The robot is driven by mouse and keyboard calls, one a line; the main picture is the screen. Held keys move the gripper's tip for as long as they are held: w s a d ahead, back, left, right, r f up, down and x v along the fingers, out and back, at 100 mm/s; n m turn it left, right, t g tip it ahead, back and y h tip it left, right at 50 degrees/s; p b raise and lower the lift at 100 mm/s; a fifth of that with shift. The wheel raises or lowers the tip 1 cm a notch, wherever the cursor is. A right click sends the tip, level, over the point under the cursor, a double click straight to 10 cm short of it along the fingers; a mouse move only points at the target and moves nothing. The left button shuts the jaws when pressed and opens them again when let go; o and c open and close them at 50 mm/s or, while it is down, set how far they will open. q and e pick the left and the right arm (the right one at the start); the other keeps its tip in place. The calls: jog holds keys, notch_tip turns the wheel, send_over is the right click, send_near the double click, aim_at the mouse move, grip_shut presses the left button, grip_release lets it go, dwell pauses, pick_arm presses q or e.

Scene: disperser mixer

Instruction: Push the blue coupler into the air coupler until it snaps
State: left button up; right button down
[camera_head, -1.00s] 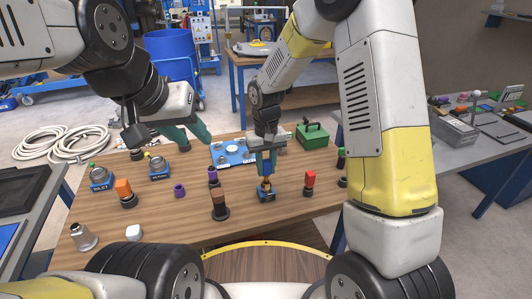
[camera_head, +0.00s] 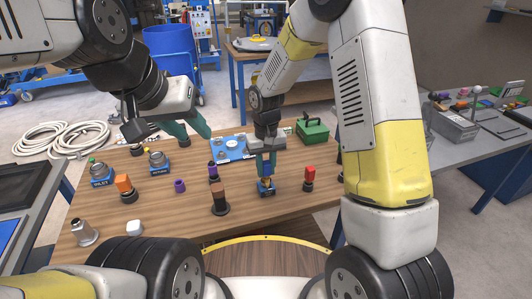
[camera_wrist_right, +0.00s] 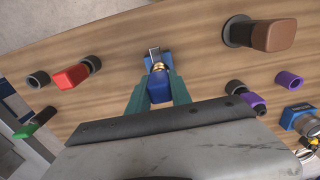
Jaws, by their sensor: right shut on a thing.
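My right gripper (camera_head: 267,163) is shut on the blue coupler (camera_wrist_right: 160,89) and holds it upright above the small blue base near the table's front middle. The brass air coupler (camera_wrist_right: 158,67) stands on that blue base (camera_wrist_right: 152,55), directly under the blue coupler. The two look in line and touching or nearly so; the fingers partly hide the joint, so I cannot tell whether they are locked. My left gripper (camera_head: 188,127) is open and empty over the table's back left.
A brown-handled part (camera_head: 220,197) stands left of the base, a red one (camera_head: 309,176) to the right. A purple-topped part (camera_head: 214,171), a blue plate (camera_head: 230,148) and a green box (camera_head: 312,131) are behind. The front right of the table is clear.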

jog(key=c, duration=1.1)
grip_release()
notch_tip(320, 180, up, 7)
jog(key=shift+r, duration=0.35)
